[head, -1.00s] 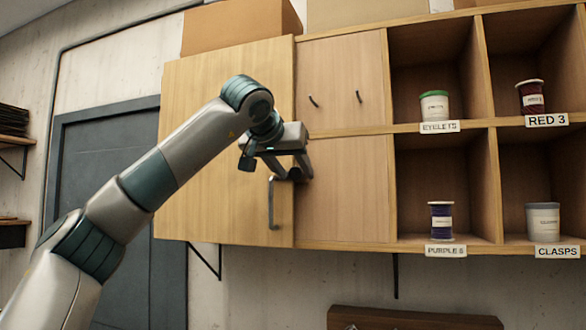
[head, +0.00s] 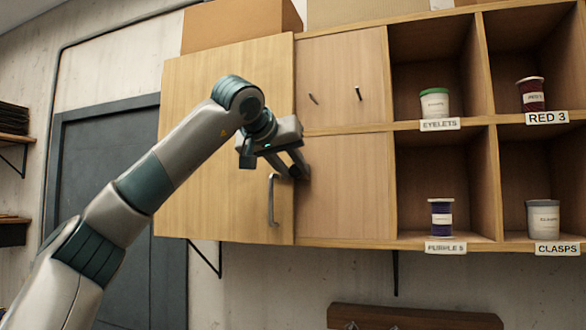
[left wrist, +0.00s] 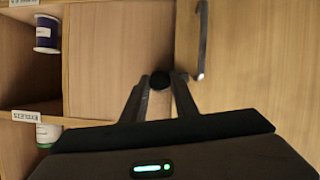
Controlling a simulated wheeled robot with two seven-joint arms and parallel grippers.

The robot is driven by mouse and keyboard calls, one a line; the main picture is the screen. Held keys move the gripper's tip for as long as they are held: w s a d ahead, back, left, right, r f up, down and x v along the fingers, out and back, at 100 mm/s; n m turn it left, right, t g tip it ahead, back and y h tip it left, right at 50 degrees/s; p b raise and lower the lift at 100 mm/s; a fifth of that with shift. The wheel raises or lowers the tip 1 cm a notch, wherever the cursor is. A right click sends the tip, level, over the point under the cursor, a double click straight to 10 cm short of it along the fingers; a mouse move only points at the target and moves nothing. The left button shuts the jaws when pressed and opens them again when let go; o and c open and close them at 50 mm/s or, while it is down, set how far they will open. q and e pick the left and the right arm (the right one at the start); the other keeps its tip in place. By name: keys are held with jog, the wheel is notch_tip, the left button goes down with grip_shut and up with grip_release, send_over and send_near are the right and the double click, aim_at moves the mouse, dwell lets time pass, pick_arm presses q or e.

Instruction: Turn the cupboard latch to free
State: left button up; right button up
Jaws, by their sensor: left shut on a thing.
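The cupboard door (head: 205,150) is a pale wood panel and looks closed. Its metal bar handle (head: 271,200) hangs near the lower right edge; it also shows in the left wrist view (left wrist: 202,42). The latch (left wrist: 160,79) is a small dark round knob at the seam between the door and the panel beside it. My left gripper (head: 297,173) is at this seam, just above and right of the handle. In the left wrist view its fingertips (left wrist: 161,80) are shut on the latch, which they mostly hide in the head view. My right gripper is not in view.
Open cubbies to the right hold an eyelets jar (head: 434,103), a red spool (head: 531,94), a purple spool (head: 441,219) and a clasps tub (head: 542,219). Two dark pegs (head: 358,94) stick out of the upper middle panel. Cardboard boxes (head: 240,22) sit on top.

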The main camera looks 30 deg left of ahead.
pick_arm(q)
jog(key=n+h, duration=0.1)
jog(key=n+h+b, duration=0.1)
jog(key=n, duration=0.1)
jog(key=shift+a+f+t, duration=0.15)
jog(key=shift+a+t, duration=0.05)
jog(key=shift+t, duration=0.2)
jog(key=n+t+h+b, duration=0.1)
jog(key=n, duration=0.1)
jog(key=shift+f+n, duration=0.15)
jog(key=shift+n, duration=0.15)
jog(key=n+b, duration=0.2)
jog(key=n+t+h+b, duration=0.1)
jog(key=n, duration=0.1)
jog(key=shift+a+f+t+h+b, duration=0.1)
jog(key=shift+f+t+h+b, duration=0.1)
jog(key=shift+t+h+b, duration=0.15)
jog(key=shift+n+t+b, duration=0.45)
jog(key=shift+n+b, duration=0.35)
jog(key=shift+n, duration=0.5)
jog(key=shift+r, duration=0.1)
jog(key=o, duration=1)
jog(key=shift+s, duration=0.15)
